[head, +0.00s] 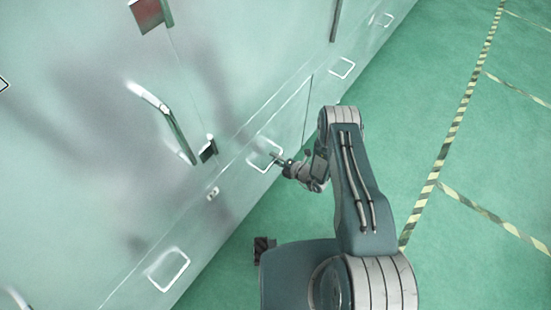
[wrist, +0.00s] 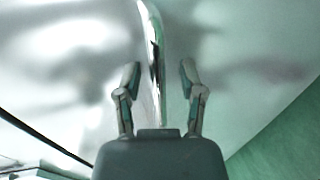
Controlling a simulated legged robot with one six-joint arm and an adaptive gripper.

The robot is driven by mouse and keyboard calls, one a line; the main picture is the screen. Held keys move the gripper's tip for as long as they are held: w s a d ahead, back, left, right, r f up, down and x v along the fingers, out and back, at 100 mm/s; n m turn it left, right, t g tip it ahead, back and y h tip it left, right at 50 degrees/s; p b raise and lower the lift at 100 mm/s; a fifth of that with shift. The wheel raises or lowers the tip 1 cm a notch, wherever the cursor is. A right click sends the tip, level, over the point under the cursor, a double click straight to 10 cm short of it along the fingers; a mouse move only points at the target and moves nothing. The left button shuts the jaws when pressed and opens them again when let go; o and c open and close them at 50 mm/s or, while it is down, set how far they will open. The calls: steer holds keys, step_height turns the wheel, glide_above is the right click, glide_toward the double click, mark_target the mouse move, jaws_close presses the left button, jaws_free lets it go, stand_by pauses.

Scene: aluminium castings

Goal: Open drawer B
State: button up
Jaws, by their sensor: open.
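A pale metal cabinet wall fills the left of the head view, with a low row of drawers along its bottom. One drawer front (head: 238,166) has a bright loop handle (head: 258,167). No letter is readable, so I cannot tell from a label whether it is drawer B. The drawer looks shut. My gripper (head: 277,158) is right at this handle. In the wrist view, my gripper (wrist: 160,70) is open, its two fingers spread on either side of a shiny metal handle bar (wrist: 154,48). I cannot tell whether the fingers touch it.
More loop handles sit along the row, one nearer (head: 169,270) and one farther (head: 342,68). A larger bar handle (head: 165,115) and a dark latch (head: 208,150) stick out above. Green floor (head: 450,100) with striped tape (head: 440,160) is open to the right.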

jaws_close()
steer(key=shift+s+d, duration=0.15)
